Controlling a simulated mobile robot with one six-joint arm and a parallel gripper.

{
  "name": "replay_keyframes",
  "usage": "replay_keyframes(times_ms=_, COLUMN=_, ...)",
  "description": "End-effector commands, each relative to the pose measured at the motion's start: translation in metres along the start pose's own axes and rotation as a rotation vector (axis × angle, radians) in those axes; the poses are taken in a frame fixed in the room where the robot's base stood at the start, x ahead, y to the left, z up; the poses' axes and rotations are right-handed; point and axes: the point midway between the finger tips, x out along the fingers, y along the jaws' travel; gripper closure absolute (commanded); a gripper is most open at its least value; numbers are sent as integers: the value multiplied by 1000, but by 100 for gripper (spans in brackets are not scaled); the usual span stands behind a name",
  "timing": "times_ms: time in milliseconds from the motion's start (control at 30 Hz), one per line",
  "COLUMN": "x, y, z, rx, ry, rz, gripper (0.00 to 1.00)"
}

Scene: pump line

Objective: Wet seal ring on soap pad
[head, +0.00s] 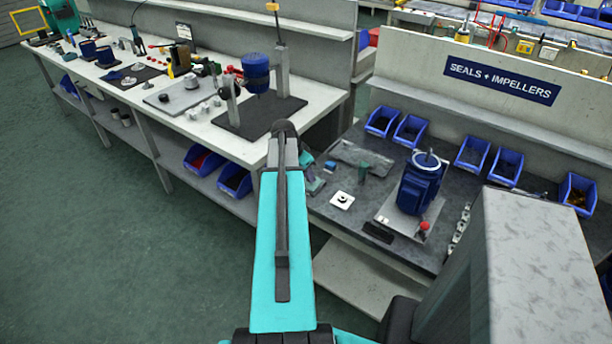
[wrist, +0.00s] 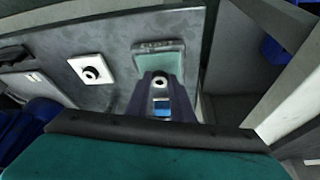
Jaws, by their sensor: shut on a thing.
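In the wrist view my gripper (wrist: 159,80) is shut on a small pale ring with a dark centre, the seal ring (wrist: 159,83), held between the fingertips. The soap pad (wrist: 158,48), a grey-green pad in a shallow tray, lies directly beyond the fingertips. The ring overlaps the pad's near part in the picture; I cannot tell whether they touch. In the head view the pad (head: 315,184) shows partly beside my teal arm, which hides most of the gripper and the ring.
A white square plate with a dark round piece (wrist: 90,69) lies left of the pad; it also shows in the head view (head: 342,200). A blue pump (head: 421,183) stands on a plate to the right. Blue bins (head: 472,155) line the bench's back.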

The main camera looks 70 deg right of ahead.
Motion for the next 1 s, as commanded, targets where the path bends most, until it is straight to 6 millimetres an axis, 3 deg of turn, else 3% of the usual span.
replay_keyframes(times_ms=1000, x=7, y=0, z=4, rx=-1, ry=0, rz=0, gripper=97)
